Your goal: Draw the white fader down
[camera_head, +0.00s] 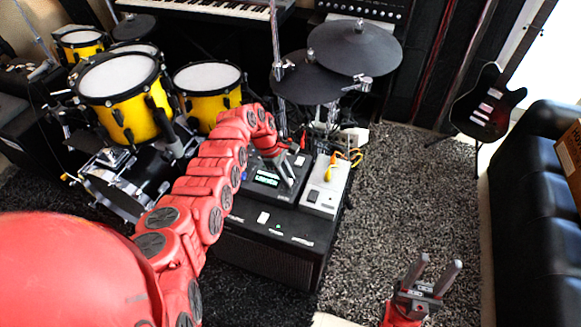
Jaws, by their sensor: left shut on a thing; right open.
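A dark mixer unit (258,194) with a lit greenish display lies on top of a black amplifier cabinet (290,262). My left gripper (289,182) reaches down onto this unit, beside the display, with its fingers close together. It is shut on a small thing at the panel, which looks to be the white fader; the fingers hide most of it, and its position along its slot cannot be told. My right gripper (432,271) is open and empty, fingers pointing up, over the carpet at the lower right, well apart from the unit.
A light grey box (325,188) with yellow cables (350,157) sits right of the mixer. Yellow drums (124,97) and dark cymbals (354,47) stand behind and left. A black sofa (533,190) and guitar (487,104) are at right. The carpet (393,205) between is clear.

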